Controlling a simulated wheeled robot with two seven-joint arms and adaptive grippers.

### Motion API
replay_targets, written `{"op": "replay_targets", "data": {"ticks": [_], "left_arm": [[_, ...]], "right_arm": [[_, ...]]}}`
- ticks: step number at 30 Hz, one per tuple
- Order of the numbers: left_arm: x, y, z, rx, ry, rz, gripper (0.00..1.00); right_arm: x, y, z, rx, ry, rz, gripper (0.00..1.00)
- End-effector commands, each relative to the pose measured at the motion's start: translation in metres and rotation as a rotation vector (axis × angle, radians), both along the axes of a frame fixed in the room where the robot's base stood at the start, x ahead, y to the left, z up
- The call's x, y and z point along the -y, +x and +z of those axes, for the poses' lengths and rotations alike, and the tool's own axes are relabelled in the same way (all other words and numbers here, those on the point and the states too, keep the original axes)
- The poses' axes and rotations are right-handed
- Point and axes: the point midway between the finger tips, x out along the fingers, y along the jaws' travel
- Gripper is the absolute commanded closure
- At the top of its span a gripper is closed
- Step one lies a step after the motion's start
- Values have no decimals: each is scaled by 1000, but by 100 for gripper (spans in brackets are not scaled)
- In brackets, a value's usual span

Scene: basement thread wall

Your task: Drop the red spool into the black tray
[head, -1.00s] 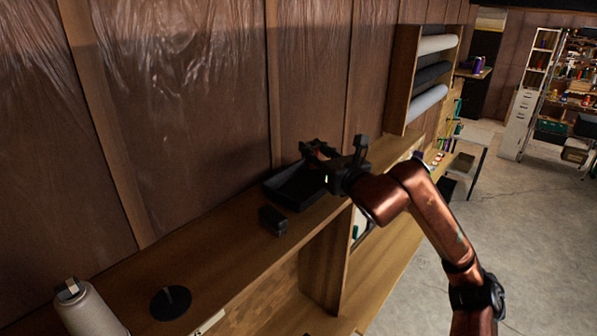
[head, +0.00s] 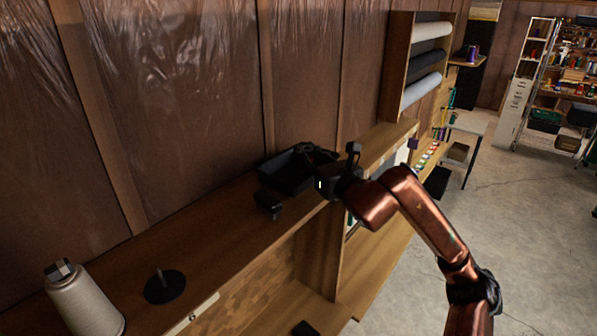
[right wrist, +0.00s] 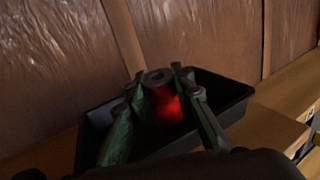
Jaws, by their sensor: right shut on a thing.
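The red spool (right wrist: 166,106) stands out between my right gripper's two fingers in the right wrist view, its dark end facing up. My right gripper (right wrist: 160,85) is shut on it. The black tray (right wrist: 236,98) lies behind and around the spool in that view, so the spool is over or inside the tray's opening; its exact height is unclear. In the head view the right gripper (head: 318,157) is at the tray (head: 284,178) on the wooden shelf and covers its right part. The spool cannot be made out there. My left gripper is not in view.
A small black object (head: 268,203) sits on the shelf in front of the tray. A black disc stand with a peg (head: 164,286) and a large cream cone of thread (head: 85,303) stand nearer. The wall rises close behind the shelf.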

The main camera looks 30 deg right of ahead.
Motion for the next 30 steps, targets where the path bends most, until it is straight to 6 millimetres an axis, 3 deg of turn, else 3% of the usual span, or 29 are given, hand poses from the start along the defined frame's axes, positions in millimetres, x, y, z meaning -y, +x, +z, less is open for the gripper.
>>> {"op": "replay_targets", "data": {"ticks": [3,4,9,12,23,30], "left_arm": [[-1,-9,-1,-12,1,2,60],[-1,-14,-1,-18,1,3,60],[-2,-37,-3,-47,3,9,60],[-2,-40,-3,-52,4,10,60],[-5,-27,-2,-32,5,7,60],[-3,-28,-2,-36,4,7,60]], "right_arm": [[0,0,0,0,0,1,97],[-1,1,0,0,0,1,76],[-1,1,0,0,0,2,64],[-1,1,0,0,0,2,57],[-2,-5,0,-1,0,3,57],[-3,-45,0,0,-2,1,57]]}}
